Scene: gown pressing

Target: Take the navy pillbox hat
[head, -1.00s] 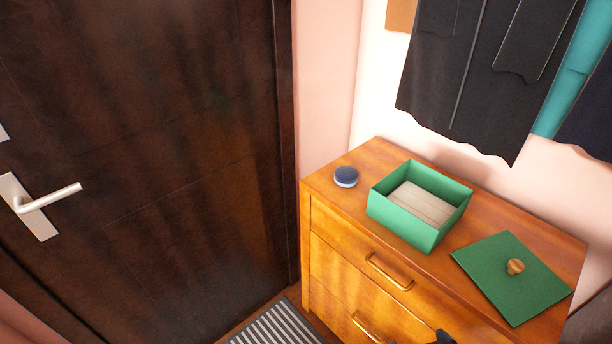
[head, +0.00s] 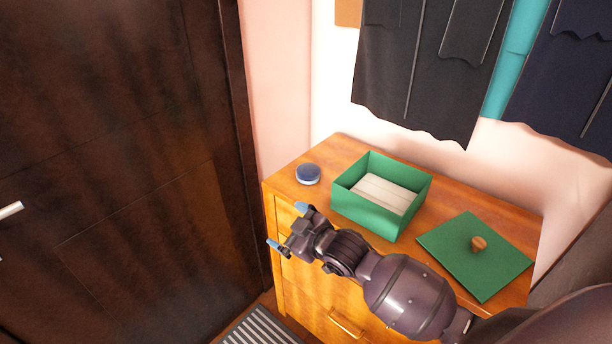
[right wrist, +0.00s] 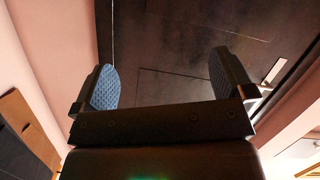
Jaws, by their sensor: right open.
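The navy pillbox hat (head: 308,174) is a small round blue-topped piece on the back left of the wooden dresser top, left of the green box. My right gripper (head: 287,227) is open and empty in front of the dresser's left part, nearer to me than the hat and apart from it. Its two blue-padded fingers also show spread in the right wrist view (right wrist: 160,88), with only the dark door behind them. The hat does not show in the right wrist view. My left gripper is in neither view.
An open green box (head: 376,218) with pale slats inside stands beside the hat on the dresser (head: 340,147). Its green lid (head: 450,250) with a round knob lies to the right. Dark garments (head: 425,70) hang above. A dark door (head: 120,150) is at the left.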

